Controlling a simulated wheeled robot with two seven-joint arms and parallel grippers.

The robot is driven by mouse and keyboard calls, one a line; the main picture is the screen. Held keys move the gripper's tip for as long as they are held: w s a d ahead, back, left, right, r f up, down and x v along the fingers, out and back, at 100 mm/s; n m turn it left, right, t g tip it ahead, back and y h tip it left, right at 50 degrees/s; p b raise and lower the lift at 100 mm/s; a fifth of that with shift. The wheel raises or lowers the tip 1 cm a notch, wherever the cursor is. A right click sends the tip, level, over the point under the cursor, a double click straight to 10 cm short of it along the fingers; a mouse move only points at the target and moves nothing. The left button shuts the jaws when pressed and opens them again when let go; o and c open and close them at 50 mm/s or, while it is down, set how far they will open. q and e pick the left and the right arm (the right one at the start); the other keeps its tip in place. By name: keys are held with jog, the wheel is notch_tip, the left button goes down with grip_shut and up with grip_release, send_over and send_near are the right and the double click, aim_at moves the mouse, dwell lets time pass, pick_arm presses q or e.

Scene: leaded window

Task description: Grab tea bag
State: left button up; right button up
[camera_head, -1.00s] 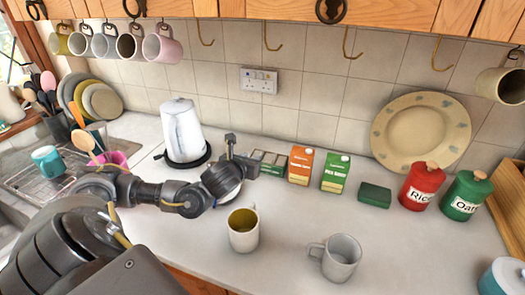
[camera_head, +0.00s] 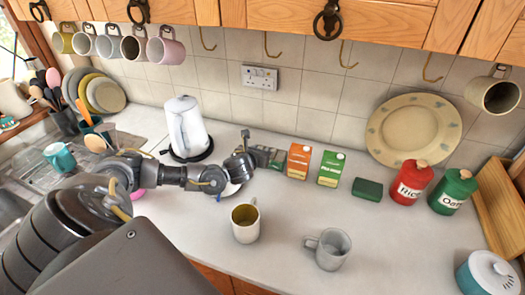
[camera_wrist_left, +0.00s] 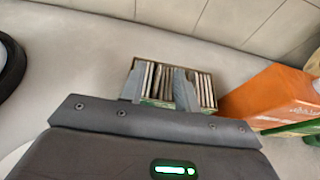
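An open box of tea bags (camera_head: 272,158) stands on the counter beside the orange carton, partly hidden by my gripper in the head view. In the left wrist view the tea bags (camera_wrist_left: 204,88) stand upright in a row inside the box. My left gripper (camera_head: 251,152) is at the left end of this box. In the left wrist view its two fingers (camera_wrist_left: 159,86) are apart, over the near side of the box, with several tea bags showing between them. Nothing is clearly held. I cannot tell whether the fingertips touch the bags. My right gripper is not in view.
The orange carton (camera_head: 299,161) and a green carton (camera_head: 332,169) stand right of the box. A white kettle (camera_head: 187,127) is behind my left arm. Two mugs, one yellow inside (camera_head: 245,222) and one grey (camera_head: 330,250), stand in front. The counter between is clear.

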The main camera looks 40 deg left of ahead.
pick_arm(q)
jog(key=shift+w+a+f, duration=0.1)
jog(key=shift+w, duration=0.1)
jog(key=shift+c, duration=0.4)
grip_shut()
notch_tip(320, 180, up, 10)
dwell(0.5)
